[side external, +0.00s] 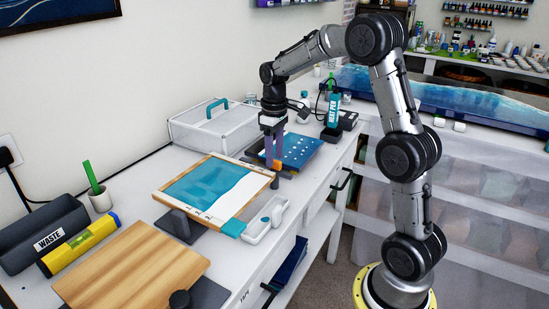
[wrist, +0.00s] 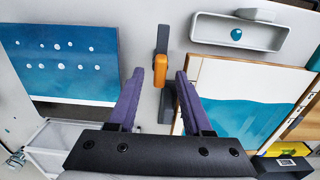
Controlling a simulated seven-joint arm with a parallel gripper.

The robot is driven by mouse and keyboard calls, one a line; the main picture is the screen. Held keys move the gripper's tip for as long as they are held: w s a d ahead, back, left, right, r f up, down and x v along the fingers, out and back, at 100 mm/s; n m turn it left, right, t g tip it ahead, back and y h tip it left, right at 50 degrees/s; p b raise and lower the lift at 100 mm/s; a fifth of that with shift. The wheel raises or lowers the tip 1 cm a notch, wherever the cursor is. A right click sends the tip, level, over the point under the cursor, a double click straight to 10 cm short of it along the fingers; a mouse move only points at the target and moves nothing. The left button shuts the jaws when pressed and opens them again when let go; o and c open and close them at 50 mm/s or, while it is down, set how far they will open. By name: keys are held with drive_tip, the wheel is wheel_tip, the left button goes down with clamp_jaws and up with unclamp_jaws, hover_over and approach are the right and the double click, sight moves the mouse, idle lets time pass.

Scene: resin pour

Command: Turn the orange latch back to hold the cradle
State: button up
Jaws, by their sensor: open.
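The orange latch (wrist: 160,71) sits on a dark grey post between my fingertips in the wrist view, with clear space on both sides. In the side view a small orange bit of it (side external: 277,163) shows at the fingertips. My gripper (wrist: 160,76) is open, its two purple fingers apart and pointing down; in the side view it (side external: 272,158) is just above the post. The cradle holds a wood-framed panel (side external: 205,188), painted teal and white and tilted; the panel's near corner is right of the latch in the wrist view (wrist: 240,115). The cradle itself is mostly hidden.
A blue panel with white dots (side external: 298,150) lies beyond my gripper. A white tray (side external: 266,222) with a teal blob is near the table edge. A white mesh box (side external: 205,130) stands behind.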

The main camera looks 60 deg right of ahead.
drive_tip(key=shift+f, duration=0.75)
clamp_jaws()
